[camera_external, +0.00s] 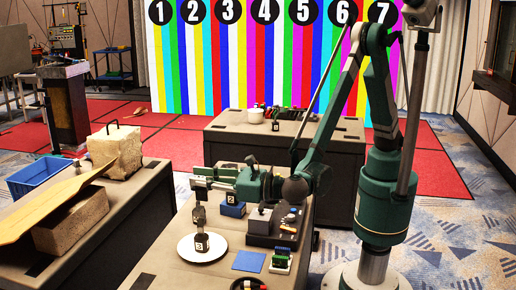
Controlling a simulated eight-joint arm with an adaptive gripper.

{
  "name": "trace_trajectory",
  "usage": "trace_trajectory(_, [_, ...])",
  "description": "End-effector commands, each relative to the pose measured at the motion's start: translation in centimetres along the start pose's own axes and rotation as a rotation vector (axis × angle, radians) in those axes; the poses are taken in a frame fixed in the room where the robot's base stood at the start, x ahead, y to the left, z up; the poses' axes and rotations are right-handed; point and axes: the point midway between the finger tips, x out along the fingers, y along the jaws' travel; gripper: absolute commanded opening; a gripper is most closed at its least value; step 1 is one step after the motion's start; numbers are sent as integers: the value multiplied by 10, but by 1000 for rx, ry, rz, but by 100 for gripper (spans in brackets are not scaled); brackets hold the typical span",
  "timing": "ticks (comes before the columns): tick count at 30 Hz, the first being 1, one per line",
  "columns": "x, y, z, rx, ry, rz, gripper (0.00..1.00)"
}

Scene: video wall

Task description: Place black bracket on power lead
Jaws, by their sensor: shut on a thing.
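My gripper (201,180) is at the left end of my green arm, above the front table. It is shut on a small dark piece, which I take to be the black bracket (199,210); its outline is too small to be sure. The piece is upright below the jaws, above a white round plate (187,250). A dark block with a white number label (202,243) stands on the plate. I cannot clearly identify the power lead; a dark round item (248,285) at the table's front edge is partly cut off.

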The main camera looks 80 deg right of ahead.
Motion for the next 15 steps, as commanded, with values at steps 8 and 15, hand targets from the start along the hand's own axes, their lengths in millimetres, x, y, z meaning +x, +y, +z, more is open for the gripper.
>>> trace_trajectory(8, [-73, 44, 2, -3, -1, 4, 0])
trace_trajectory(15, [-135, 73, 3, -6, -1, 3, 0])
